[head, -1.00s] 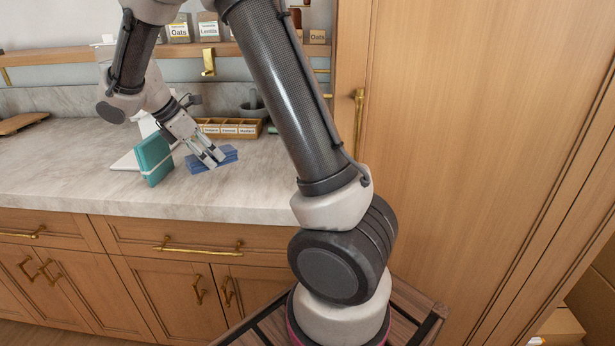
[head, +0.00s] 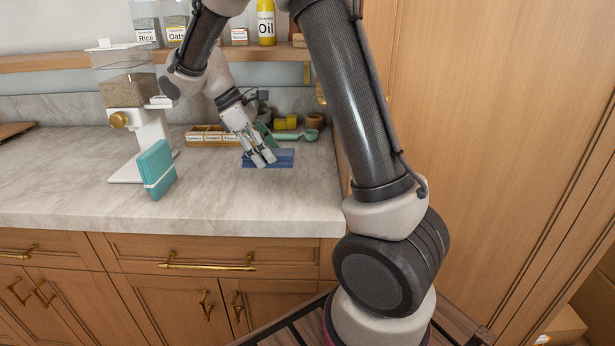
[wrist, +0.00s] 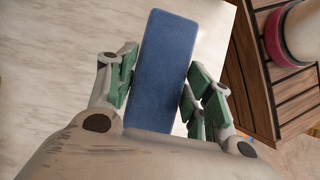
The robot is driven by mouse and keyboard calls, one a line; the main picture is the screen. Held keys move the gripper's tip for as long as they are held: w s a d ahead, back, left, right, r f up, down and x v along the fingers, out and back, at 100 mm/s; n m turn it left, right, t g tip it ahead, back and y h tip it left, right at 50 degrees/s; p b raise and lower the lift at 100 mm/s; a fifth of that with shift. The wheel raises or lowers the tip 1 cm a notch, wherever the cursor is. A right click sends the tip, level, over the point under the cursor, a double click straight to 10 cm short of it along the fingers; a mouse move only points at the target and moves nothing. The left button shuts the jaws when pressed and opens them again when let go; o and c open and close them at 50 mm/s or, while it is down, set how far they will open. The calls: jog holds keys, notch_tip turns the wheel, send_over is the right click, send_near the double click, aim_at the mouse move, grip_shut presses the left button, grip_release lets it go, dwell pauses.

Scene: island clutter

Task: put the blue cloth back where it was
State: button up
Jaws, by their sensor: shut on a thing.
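The blue cloth (head: 283,158) is a folded flat rectangle over the right part of the marble counter in the head view. My gripper (head: 264,158) is shut on it, with the fingers pointing down. In the wrist view the cloth (wrist: 164,70) lies between the green finger pads of my gripper (wrist: 160,95) and sticks out past them. Whether the cloth touches the counter I cannot tell.
A teal book with a band (head: 155,169) stands left of the cloth, beside a white grain dispenser (head: 128,90). Behind are a wooden spice box (head: 212,136), a green scoop (head: 296,135) and yellow blocks (head: 285,123). The counter's front left (head: 70,190) is clear.

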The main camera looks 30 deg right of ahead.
aim_at(291, 152)
jog(key=s+d+f, duration=0.1)
jog(key=d, duration=0.1)
jog(key=s+d, duration=0.2)
jog(key=d, duration=0.1)
jog(key=s+d+f, duration=0.1)
jog(key=s+d, duration=0.1)
jog(key=d, duration=0.1)
jog(key=shift+s+d+f, duration=0.1)
jog(key=shift+s+f, duration=0.15)
jog(key=shift+f, duration=0.05)
notch_tip(291, 152, down, 4)
jog(key=shift+s+r, duration=0.1)
jog(key=shift+d+f, duration=0.2)
jog(key=shift+f, duration=0.1)
jog(key=shift+f, duration=0.15)
jog(key=o, duration=1.1)
jog(key=v, duration=1.2)
jog(key=shift+s, duration=0.1)
